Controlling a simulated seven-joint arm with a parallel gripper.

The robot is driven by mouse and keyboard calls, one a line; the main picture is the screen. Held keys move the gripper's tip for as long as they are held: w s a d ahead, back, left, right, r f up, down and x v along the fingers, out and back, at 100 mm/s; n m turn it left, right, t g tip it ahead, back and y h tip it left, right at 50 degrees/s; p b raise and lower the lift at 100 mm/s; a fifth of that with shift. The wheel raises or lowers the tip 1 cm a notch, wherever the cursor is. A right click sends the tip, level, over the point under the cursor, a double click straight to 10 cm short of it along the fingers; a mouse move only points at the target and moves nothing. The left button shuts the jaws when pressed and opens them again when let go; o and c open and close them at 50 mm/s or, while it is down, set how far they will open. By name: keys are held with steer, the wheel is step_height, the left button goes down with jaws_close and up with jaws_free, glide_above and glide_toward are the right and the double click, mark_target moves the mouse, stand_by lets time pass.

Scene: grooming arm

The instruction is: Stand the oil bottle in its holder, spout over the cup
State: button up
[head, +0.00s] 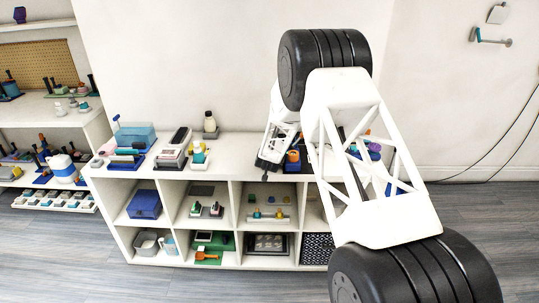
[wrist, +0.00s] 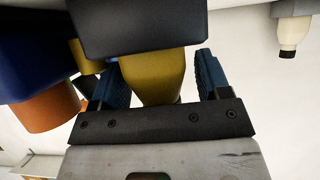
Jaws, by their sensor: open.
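My gripper (wrist: 159,65) is open in the wrist view, its two blue fingers apart. A yellow tapered body (wrist: 150,82) lies between the fingers, with a clear gap on the right finger's side; I cannot tell whether it is the oil bottle. A dark block (wrist: 130,28) covers its upper part. An orange cup-like thing (wrist: 45,107) and a dark blue block (wrist: 35,55) are on the left. In the head view my gripper is low at the shelf top, beside a small orange thing (head: 292,155); its fingers are too small to read. I cannot make out the holder.
A cream bottle with a dark cap (head: 209,120) stands at the back of the white shelf unit (head: 170,179); a similar one shows in the wrist view (wrist: 290,33). My arm hides the shelf's right end.

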steer(key=shift+s+d, duration=0.1)
steer(key=shift+d, duration=0.05)
steer(key=v, duration=0.7)
steer(key=shift+s+r, duration=0.2)
steer(key=shift+s, duration=0.1)
stand_by(0.9)
steer(key=s+d+r+g+y, duration=0.15)
steer(key=s+d+r, duration=0.25)
steer(key=s+r, duration=0.4)
steer(key=s+d+r+g, duration=0.2)
steer(key=s+d+r, duration=0.1)
steer(key=s+r, duration=0.5)
steer(key=s+d+r+g, duration=0.1)
steer(key=s+d+r, duration=0.3)
steer(key=s+r, duration=0.4)
steer(key=s+d+r+g, duration=0.1)
steer(key=s+d, duration=0.2)
steer(key=s, duration=1)
steer(key=s+d+r+g+h, duration=0.1)
steer(key=s+d+g, duration=0.1)
steer(key=s, duration=1.2)
steer(key=s+d+r+g, duration=0.1)
steer(key=s+d, duration=0.3)
steer(key=s, duration=0.9)
steer(key=shift+s+d+g+h, duration=0.25)
steer(key=shift+d+g+h, duration=0.1)
steer(key=shift+g, duration=0.4)
